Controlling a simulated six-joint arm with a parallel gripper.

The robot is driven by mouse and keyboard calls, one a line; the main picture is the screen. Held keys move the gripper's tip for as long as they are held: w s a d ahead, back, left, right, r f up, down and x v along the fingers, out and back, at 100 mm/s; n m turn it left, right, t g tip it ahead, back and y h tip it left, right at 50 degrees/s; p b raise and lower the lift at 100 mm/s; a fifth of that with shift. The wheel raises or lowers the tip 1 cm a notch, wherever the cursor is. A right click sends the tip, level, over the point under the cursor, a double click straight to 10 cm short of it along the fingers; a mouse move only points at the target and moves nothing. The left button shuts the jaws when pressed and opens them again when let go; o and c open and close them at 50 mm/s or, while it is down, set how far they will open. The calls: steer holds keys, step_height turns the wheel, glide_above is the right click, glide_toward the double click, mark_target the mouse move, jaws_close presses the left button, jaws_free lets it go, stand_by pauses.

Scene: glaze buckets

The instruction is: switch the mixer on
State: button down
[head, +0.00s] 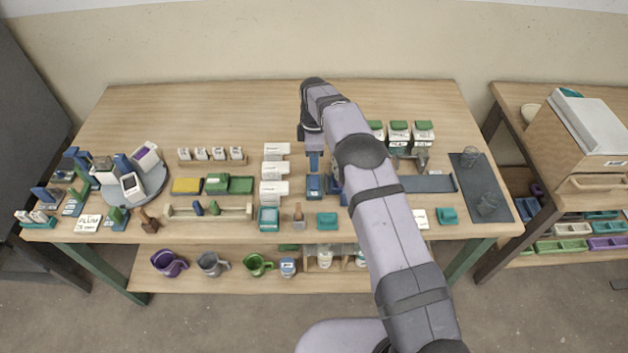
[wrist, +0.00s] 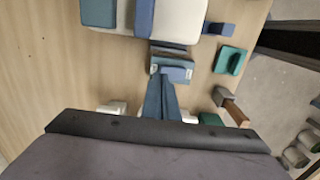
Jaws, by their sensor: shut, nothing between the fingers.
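My gripper (head: 314,167) points down over the middle of the bench, its blue fingers shut and empty. In the wrist view the closed fingertips (wrist: 160,72) are close to a small blue-grey block with pale sides (wrist: 174,70); I cannot tell whether they touch it. Beyond that block is a large cream body with blue and teal parts (wrist: 180,14), cut off by the top edge, which looks like the mixer. In the head view my arm hides most of that spot. A small blue block (head: 315,187) shows below the fingers. The switch's position cannot be made out.
White boxes (head: 274,169) stand left of my gripper. A wooden-handled brush (head: 298,213) and a teal tray (head: 327,220) are near the front edge. Green-lidded containers (head: 399,131) stand to the right. The back of the bench is bare.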

steer(key=shift+f+b, duration=0.9)
steer(key=shift+f, duration=0.55)
steer(key=shift+r, duration=0.2)
steer(key=shift+r+p, duration=2.2)
steer(key=shift+r, duration=1.25)
